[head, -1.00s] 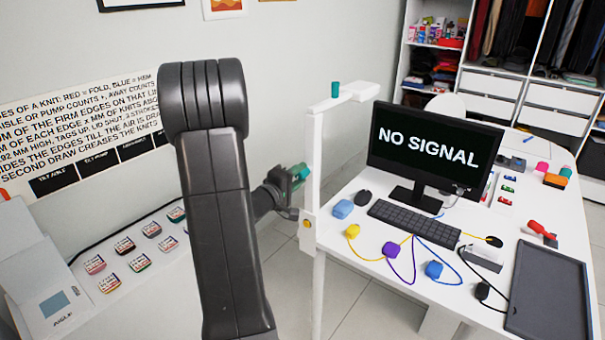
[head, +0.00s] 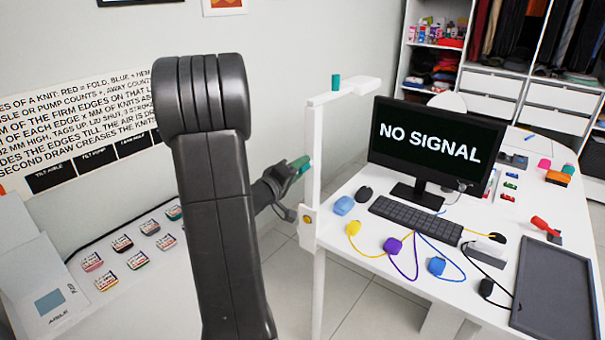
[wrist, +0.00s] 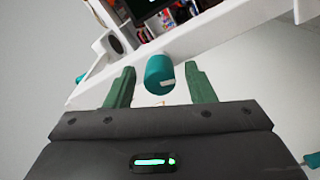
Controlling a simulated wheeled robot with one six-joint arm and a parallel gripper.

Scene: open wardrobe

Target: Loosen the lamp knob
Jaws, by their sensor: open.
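The lamp is a white post (head: 312,165) with a white arm (head: 350,92) at its top. A teal knob (wrist: 160,75), a short cylinder with a pale mark, shows in the wrist view between the fingertips of my open gripper (wrist: 160,70). A gap shows on each side of it, and I cannot tell how deep it lies between the fingers. In the head view my gripper (head: 299,168) is close beside the post, and its fingers and the knob are hard to separate. Another teal piece (head: 335,83) stands on top of the lamp arm.
The white desk (head: 345,240) right of the post carries a monitor (head: 423,145), keyboard (head: 415,221), coloured blocks with cables and a dark tablet (head: 553,292). Several small labelled items lie on the left table. A wardrobe stands behind.

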